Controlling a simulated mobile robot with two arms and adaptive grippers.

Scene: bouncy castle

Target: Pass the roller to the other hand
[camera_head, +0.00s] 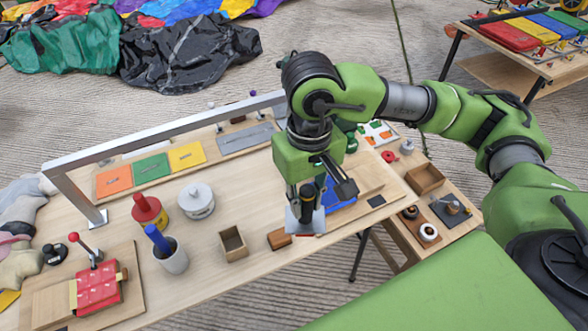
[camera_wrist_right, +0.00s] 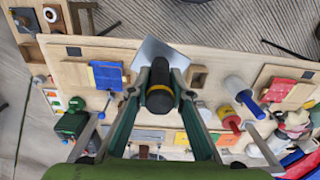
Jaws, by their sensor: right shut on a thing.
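My right gripper (camera_head: 307,190) hangs over the front edge of the workbench, pointing down. It is shut on the roller (camera_head: 306,214), which shows a dark handle and a flat grey metal part below the fingers. In the right wrist view the roller's black handle with a yellow band (camera_wrist_right: 160,97) lies between the two fingers (camera_wrist_right: 168,74), with the grey plate (camera_wrist_right: 157,55) beyond. A rolling part cannot be made out. My left gripper is not in view.
A side table (camera_head: 405,222) stands right.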

